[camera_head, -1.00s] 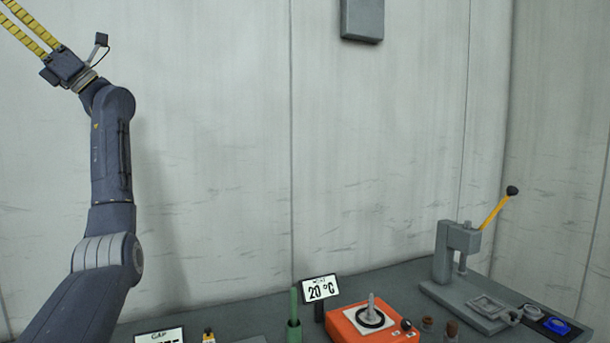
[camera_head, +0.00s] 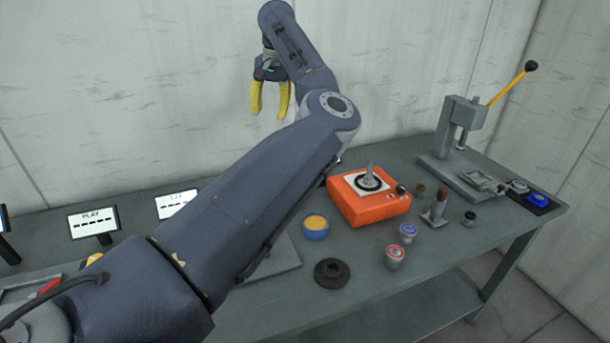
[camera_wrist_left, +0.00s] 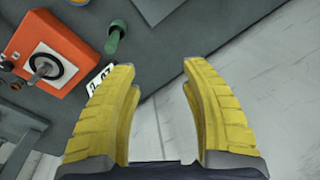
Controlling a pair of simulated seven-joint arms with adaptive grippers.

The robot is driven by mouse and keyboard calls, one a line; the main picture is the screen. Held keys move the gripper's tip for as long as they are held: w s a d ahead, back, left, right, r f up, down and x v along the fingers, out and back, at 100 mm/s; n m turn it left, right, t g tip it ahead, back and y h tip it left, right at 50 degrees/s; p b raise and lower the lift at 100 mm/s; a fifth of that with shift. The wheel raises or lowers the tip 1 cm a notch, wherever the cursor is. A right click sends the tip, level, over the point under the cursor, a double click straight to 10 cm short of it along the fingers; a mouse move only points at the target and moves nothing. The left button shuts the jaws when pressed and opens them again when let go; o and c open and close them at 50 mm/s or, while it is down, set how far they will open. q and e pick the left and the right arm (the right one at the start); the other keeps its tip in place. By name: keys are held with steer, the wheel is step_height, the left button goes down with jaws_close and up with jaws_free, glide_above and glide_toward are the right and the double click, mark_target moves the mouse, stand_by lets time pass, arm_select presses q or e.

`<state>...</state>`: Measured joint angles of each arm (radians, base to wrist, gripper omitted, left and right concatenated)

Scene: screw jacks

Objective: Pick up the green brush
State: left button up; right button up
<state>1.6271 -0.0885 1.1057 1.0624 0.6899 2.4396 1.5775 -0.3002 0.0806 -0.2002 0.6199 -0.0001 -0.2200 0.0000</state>
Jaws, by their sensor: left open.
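The green brush (camera_wrist_left: 115,36) shows in the left wrist view near the top, left of the gap between my left fingers. It looks like a green cylinder, seen from above, on the grey bench. In the head view I cannot see it; my left arm covers much of the bench. My left gripper (camera_head: 268,114) hangs with its yellow fingers pointing down, above the back of the bench. In the left wrist view the left gripper (camera_wrist_left: 160,66) is open and empty, apart from the brush. My right gripper is in neither view.
A lever press (camera_head: 460,130) stands at the back right. Display signs (camera_head: 94,221) stand at left. The wall is behind.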

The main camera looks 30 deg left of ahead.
arm_select(q)
steer(key=w+d+f+h, duration=0.2)
steer(key=w+d+f, duration=0.1)
steer(key=d, duration=0.4)
steer(key=shift+n, duration=0.3)
step_height(320, 180, down, 10)
steer(key=shift+d+f, duration=0.15)
steer(key=shift+f, duration=3.15)
jaws_close()
